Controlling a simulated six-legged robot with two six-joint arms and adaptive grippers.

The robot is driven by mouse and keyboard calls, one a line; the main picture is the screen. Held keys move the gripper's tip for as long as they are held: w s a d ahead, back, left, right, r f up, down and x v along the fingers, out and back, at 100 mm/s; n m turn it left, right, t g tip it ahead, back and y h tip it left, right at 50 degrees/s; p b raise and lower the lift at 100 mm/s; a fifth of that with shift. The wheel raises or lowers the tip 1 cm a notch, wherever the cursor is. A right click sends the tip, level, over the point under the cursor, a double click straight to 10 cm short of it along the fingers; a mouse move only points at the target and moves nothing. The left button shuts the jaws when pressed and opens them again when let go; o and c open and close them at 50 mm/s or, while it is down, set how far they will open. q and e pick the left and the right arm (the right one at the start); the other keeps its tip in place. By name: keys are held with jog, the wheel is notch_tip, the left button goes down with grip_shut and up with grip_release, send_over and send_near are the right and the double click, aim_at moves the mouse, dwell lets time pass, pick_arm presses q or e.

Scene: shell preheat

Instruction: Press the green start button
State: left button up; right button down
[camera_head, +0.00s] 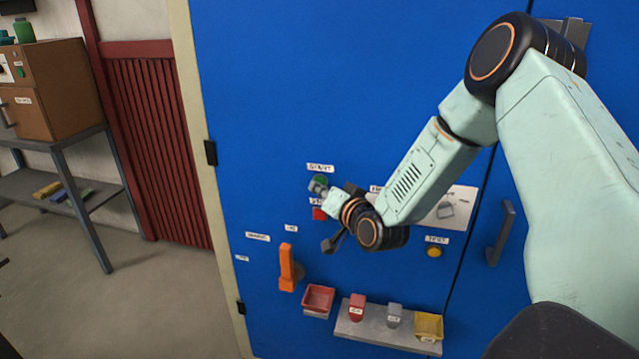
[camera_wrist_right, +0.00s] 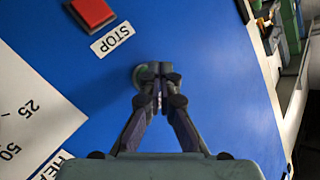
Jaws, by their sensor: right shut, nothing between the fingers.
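The green start button (camera_head: 320,179) is on the blue cabinet front, under a white label. My right gripper (camera_head: 317,187) is at the button's lower edge, its fingers shut and empty, and covers part of it. My left gripper is not in view.
A red stop button (camera_head: 319,214) is just below, close to my right wrist; it also shows in the wrist view (camera_wrist_right: 92,12). An orange lever (camera_head: 287,267), a yellow button (camera_head: 434,252), a red bin (camera_head: 318,298) and a grey shelf (camera_head: 380,336) are lower on the cabinet.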

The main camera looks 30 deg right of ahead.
jog(key=shift+w+d, duration=0.3)
jog(key=shift+d, duration=0.05)
dwell(0.7)
jog(key=shift+s+a, duration=0.1)
dwell(0.4)
jog(key=shift+s+a, duration=0.5)
jog(key=shift+a, duration=0.05)
jog(key=shift+s+a, duration=1.6)
jog(key=shift+a, duration=0.25)
jog(key=shift+f, duration=0.15)
